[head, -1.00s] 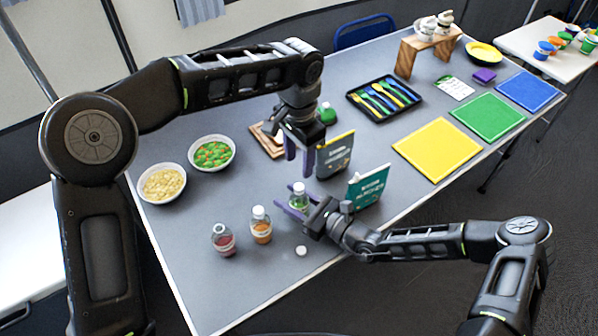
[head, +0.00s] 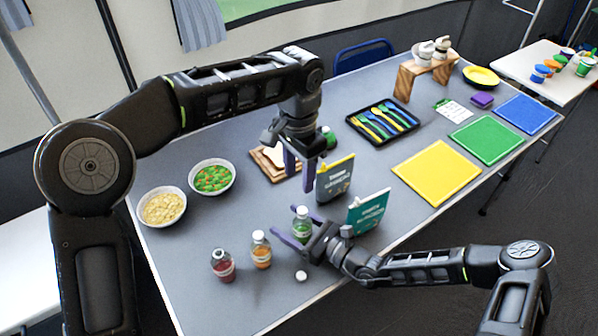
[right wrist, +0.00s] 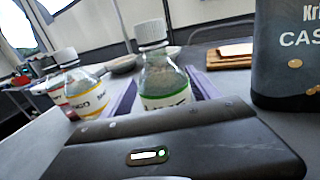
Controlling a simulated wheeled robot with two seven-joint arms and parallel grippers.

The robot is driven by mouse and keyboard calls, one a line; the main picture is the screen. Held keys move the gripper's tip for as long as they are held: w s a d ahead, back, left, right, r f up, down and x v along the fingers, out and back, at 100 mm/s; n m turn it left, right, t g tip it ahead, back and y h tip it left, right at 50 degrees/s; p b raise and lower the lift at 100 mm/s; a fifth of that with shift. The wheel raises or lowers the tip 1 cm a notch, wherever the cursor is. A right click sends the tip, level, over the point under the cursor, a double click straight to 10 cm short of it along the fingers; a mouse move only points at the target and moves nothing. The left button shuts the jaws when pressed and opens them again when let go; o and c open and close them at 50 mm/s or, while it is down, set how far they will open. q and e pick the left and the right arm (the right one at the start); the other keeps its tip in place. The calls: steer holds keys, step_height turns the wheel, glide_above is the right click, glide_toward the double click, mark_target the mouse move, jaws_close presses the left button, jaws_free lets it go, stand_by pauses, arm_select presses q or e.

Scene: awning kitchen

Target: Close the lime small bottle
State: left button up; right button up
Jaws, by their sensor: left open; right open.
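The lime small bottle (head: 302,229) stands upright on the table, with green contents and a white cap on its top. It also shows in the right wrist view (right wrist: 164,78), in front of the gripper body. My right gripper (head: 288,223) is open, low over the table, with its purple fingers on either side of the lime bottle. I cannot tell whether they touch it. A loose white cap (head: 301,276) lies on the table in front of the right gripper. My left gripper (head: 299,176) is open and empty, fingers pointing down, above and behind the bottle.
An orange bottle (head: 261,251) and a red bottle (head: 223,266) stand left of the lime one. A teal packet (head: 368,212) and a grey packet (head: 334,181) stand close on the right. Two bowls and a wooden board lie farther back.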

mark_target(308, 234)
steer(key=shift+b+v, duration=0.6)
steer(key=shift+v, duration=3.3)
steer(key=shift+s+d, duration=0.1)
